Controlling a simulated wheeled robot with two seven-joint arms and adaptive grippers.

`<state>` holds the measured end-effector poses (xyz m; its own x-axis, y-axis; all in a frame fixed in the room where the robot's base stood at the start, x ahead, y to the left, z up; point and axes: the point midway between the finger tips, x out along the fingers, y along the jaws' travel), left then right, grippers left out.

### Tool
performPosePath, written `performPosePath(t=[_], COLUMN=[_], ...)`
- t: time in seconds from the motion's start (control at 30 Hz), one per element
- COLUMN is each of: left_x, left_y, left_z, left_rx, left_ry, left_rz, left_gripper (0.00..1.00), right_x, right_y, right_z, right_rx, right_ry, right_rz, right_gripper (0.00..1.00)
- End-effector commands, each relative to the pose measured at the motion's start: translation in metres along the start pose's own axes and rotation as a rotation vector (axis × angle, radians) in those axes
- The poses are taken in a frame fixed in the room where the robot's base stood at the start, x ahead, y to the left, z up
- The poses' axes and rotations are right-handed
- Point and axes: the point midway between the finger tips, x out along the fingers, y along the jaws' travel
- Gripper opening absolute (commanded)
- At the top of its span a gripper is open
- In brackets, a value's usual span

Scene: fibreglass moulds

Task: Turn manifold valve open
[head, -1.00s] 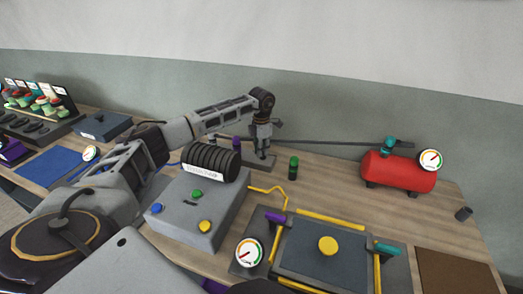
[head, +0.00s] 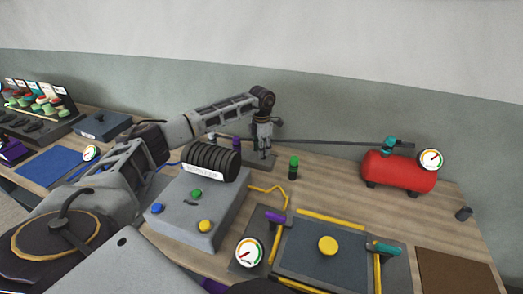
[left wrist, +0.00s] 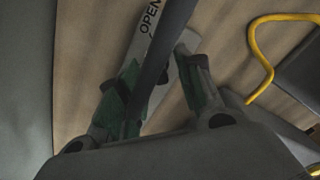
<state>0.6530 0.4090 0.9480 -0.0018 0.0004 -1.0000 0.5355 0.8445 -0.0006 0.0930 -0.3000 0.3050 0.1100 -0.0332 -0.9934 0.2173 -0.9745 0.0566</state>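The manifold's light plate (left wrist: 150,22) carries the word OPEN and shows between and beyond my fingers in the left wrist view. A dark bar (left wrist: 168,55) runs lengthwise between the fingers; I cannot tell whether it is the valve handle or whether a finger touches it. My left gripper (left wrist: 160,62) has its green-padded fingers apart, one on each side of the bar. In the head view the left gripper (head: 264,150) points down over the manifold base (head: 268,164), behind the vacuum pump, and hides most of the valve. My right gripper is not in view.
The black ribbed pump (head: 211,160) and grey control box (head: 196,207) stand in front. A small green-capped cylinder (head: 293,168) stands right of the gripper. A dark pipe runs right towards the red tank (head: 398,172). The dark mould (head: 320,250) with yellow edging lies front right.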

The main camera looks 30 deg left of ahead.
Motion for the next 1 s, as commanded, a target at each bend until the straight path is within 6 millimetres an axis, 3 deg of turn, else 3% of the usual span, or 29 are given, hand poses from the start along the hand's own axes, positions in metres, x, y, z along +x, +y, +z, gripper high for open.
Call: performPosePath(t=[0.7, 1.0], left_x=[-0.094, -0.112], left_y=[0.001, 0.001], left_z=[0.001, 0.000], left_rx=[0.000, 0.000], left_ry=[-0.001, 0.001], left_rz=[0.000, -0.001], left_gripper=[0.36, 0.36], right_x=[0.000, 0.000], right_y=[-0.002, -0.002], right_z=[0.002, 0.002], right_rx=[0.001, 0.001], right_ry=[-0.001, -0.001], right_rz=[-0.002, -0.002], right_gripper=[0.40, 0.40])
